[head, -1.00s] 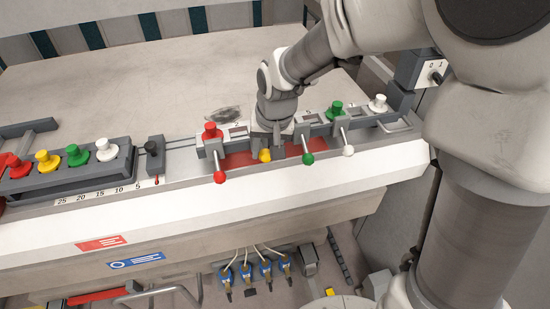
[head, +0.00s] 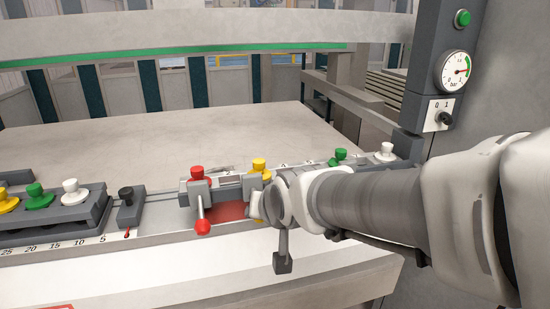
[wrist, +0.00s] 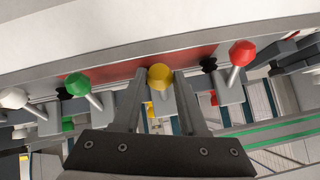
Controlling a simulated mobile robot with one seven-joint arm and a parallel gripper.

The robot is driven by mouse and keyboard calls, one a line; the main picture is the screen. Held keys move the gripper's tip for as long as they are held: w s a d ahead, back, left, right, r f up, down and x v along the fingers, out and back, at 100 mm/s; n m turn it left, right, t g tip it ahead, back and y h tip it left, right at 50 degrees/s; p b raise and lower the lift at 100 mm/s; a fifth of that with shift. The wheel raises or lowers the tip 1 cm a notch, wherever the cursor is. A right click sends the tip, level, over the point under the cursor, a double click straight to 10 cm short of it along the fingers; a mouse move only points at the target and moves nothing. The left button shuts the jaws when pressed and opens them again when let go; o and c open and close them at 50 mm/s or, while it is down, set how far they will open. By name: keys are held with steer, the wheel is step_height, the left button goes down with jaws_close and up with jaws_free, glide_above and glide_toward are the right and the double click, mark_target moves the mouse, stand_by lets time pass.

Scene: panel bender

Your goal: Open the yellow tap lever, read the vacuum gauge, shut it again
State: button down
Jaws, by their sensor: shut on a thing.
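My gripper (wrist: 163,100) is shut on the yellow tap lever (wrist: 160,77), with one finger on each side of its stem and the round yellow knob showing between the tips. In the head view my wrist hides most of that lever and the fingers. A yellow-topped knob (head: 260,165) stands behind on the same tap block. The vacuum gauge (head: 457,70) is a round white dial marked bar on the grey post at right. It has a green arc on its right side and a red needle near the right half; the exact value is too small to read.
The red lever (head: 202,226) stands close left of my wrist and also shows in the wrist view (wrist: 240,54). The green lever (wrist: 77,84) and white lever (wrist: 14,98) are on the other side. A 0/1 switch (head: 444,117) sits below the gauge. The large table (head: 150,140) is clear.

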steer(key=shift+w+f+t+y+b, duration=0.1)
steer(key=shift+f+t+y+b, duration=0.2)
steer(key=shift+f+t+b, duration=1.35)
steer(key=r+g+b, duration=0.1)
steer(key=b, duration=0.2)
steer(key=shift+r, duration=0.2)
steer(key=shift+w+b, duration=0.1)
steer(key=shift+b, duration=0.4)
steer(key=shift+c, duration=2.3)
jaws_free()
steer(key=shift+r, duration=0.1)
steer(key=p+v, duration=0.4)
steer(key=v, duration=1.3)
steer(key=shift+s+d+f+p, duration=0.2)
steer(key=shift+s+f+p, duration=0.05)
steer(key=shift+p, duration=0.1)
